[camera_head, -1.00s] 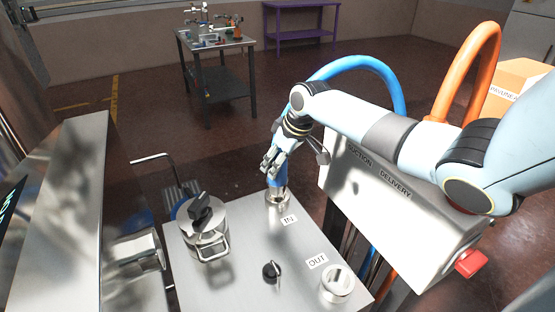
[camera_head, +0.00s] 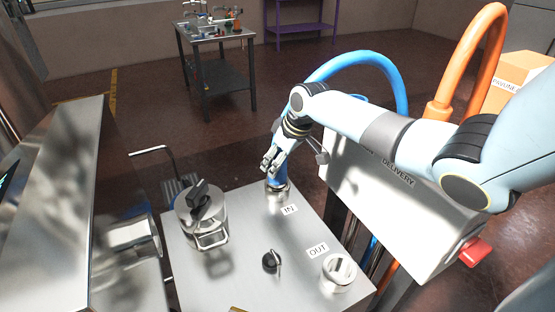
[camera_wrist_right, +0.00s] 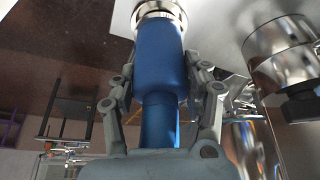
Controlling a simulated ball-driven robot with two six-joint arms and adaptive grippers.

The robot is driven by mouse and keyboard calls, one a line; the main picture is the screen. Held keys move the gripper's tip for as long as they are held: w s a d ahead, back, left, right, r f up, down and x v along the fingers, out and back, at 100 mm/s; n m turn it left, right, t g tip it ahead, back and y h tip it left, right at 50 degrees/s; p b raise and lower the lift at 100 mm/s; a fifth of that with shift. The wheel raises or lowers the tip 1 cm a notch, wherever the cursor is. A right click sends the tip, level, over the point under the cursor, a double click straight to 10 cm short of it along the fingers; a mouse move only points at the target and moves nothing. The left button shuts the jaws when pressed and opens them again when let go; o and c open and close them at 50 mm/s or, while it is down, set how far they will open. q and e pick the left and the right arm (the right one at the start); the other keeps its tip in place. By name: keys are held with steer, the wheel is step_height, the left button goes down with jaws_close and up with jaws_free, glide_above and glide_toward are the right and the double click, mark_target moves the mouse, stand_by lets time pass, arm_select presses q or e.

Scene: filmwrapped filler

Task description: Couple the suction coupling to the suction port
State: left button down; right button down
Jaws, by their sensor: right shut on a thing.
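The blue suction coupling (camera_wrist_right: 160,62) is between the fingers of my right gripper (camera_wrist_right: 162,95) in the right wrist view, and the gripper is shut on it. Its far end meets the silver ring of the suction port (camera_wrist_right: 155,14); I cannot tell whether it is fully seated. In the head view my right gripper (camera_head: 272,160) is above the port marked IN, with the coupling (camera_head: 278,181) below it, upright at the port's metal collar (camera_head: 277,194). A blue hose (camera_head: 352,60) arches behind the arm. My left gripper is not in view.
A lidded steel canister (camera_head: 203,222) stands left of the port on the steel top (camera_head: 240,275). A black knob (camera_head: 270,262) and the OUT port (camera_head: 339,270) are nearer the front. A panel marked DELIVERY (camera_head: 385,200) and an orange hose (camera_head: 470,50) are at right.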

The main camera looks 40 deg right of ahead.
steer(key=shift+f, duration=0.25)
stand_by(0.8)
steer(key=c, duration=0.5)
jaws_free()
steer(key=v, duration=1.2)
steer(key=shift+w, duration=0.1)
